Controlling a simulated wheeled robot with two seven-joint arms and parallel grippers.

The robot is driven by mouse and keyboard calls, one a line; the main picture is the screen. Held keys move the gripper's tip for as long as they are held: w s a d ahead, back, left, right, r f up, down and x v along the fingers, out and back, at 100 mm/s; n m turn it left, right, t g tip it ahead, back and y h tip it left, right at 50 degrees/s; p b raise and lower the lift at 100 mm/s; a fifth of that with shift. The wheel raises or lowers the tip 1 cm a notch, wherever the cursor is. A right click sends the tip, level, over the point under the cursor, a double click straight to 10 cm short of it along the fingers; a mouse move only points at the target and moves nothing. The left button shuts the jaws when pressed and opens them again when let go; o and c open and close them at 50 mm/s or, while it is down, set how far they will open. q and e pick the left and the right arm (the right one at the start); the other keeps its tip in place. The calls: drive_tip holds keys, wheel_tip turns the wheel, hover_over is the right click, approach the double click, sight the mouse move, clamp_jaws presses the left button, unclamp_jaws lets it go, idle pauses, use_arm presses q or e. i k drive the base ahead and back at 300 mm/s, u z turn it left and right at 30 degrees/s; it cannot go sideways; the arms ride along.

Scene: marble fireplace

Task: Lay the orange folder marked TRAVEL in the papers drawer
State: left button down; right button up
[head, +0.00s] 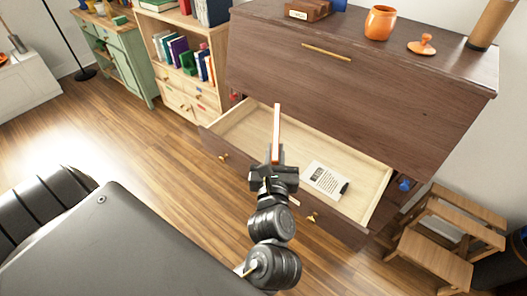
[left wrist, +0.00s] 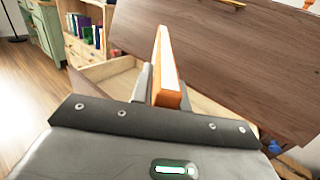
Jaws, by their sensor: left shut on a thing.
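The orange folder (head: 277,133) stands edge-on in my left gripper (head: 275,160), above the open drawer (head: 243,130). I see its thin orange and white edge; no marking shows. My left gripper is shut on the folder's lower end. In the left wrist view the folder (left wrist: 162,75) rises upright from between the fingers. The drawer is pale wood inside with a dark front. It holds a printed white sheet (head: 322,178) and a small black item (head: 345,188) on its right side. Its left part looks bare. My right gripper is not in view.
The dark wooden cabinet (head: 330,85) rises behind the drawer, with an orange pot (head: 380,22) and its lid (head: 422,46) on top. A wooden step stool (head: 447,245) stands at the right. A bookcase (head: 180,55) stands at the left.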

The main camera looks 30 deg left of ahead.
sight(262, 147)
drive_tip(key=u, duration=2.6)
drive_tip(key=i, duration=4.45)
drive_tip(key=z, duration=5.8)
